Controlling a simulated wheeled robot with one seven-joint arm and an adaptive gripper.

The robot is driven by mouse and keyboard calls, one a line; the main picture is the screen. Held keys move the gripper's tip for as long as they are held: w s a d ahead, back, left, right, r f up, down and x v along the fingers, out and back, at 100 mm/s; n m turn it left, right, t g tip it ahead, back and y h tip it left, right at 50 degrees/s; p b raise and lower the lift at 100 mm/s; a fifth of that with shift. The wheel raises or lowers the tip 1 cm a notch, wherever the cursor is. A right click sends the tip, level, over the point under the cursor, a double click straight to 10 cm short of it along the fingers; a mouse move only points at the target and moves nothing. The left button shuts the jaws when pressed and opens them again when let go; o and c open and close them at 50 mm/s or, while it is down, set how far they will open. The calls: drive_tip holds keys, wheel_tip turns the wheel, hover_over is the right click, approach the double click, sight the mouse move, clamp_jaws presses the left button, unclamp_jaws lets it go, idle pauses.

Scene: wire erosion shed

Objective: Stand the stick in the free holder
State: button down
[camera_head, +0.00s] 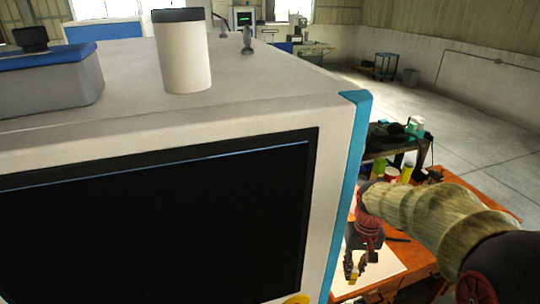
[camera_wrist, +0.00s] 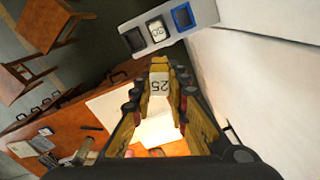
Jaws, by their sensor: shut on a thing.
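In the wrist view my gripper (camera_wrist: 160,84) is shut on a pale stick (camera_wrist: 158,81) marked 25. In the head view my gripper (camera_head: 356,262) hangs over the orange table, beside the machine; the stick is too small to make out there. A grey holder block (camera_wrist: 204,13) lies ahead of the fingertips in the wrist view. Its left slot (camera_wrist: 132,40) looks dark and empty. Its middle slot holds a white piece (camera_wrist: 157,29) with a marking. Its right slot (camera_wrist: 184,17) has blue in it; I cannot tell whether it is filled. The stick appears apart from the block.
A large machine (camera_head: 343,150) with a dark screen fills the left of the head view. The orange table (camera_head: 490,190) carries a white sheet (camera_head: 390,266) and small items.

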drive_tip(key=w+a+f+b, duration=0.1)
drive_tip(key=w+f+b, duration=0.2)
drive_tip(key=f, duration=0.5)
drive_tip(key=w+a+f+b, duration=0.2)
drive_tip(key=w+f+b, duration=0.1)
drive_tip(key=f+b, duration=0.2)
drive_tip(key=w+a+f+b, duration=0.2)
drive_tip(key=f+b, duration=0.3)
drive_tip(key=f, duration=0.5)
drive_tip(key=shift+w+f+n, duration=0.3)
drive_tip(key=shift+w, duration=0.3)
drive_tip(key=shift+a+r, duration=0.1)
drive_tip(key=shift+a, duration=0.05)
